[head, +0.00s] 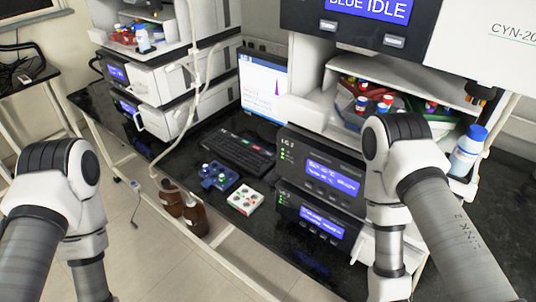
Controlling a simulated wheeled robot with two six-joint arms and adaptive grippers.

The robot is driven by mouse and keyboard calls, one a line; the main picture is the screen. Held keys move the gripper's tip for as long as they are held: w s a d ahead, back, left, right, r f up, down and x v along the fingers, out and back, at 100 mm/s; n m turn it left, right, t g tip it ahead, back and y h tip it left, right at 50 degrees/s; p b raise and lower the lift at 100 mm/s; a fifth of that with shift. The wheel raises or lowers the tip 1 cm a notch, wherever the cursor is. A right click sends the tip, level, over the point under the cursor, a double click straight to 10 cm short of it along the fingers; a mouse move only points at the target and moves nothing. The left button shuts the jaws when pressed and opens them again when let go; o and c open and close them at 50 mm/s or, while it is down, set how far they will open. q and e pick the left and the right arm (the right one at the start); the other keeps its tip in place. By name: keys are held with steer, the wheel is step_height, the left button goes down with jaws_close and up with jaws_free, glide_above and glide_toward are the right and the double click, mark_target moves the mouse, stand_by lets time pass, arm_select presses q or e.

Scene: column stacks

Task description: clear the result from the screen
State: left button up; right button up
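A monitor screen (262,85) stands at the back middle of the bench. It shows a white window with a purple peak. A black keyboard (236,150) lies on the bench in front of it. A white pad with several round buttons, some red, (245,199) lies nearer the bench edge, beside a dark blue block (219,177). Both my arms show, left at the left edge and right at the right. Neither gripper's fingers can be seen; the arms run out of the frame or hide them.
Stacked instruments with blue displays (331,177) stand right of the keyboard. Brown bottles (194,215) hang or stand by the bench's front edge. A clear bottle with a blue cap (468,150) is at the right. Another instrument stack (185,75) is at the left. Floor is free at the lower left.

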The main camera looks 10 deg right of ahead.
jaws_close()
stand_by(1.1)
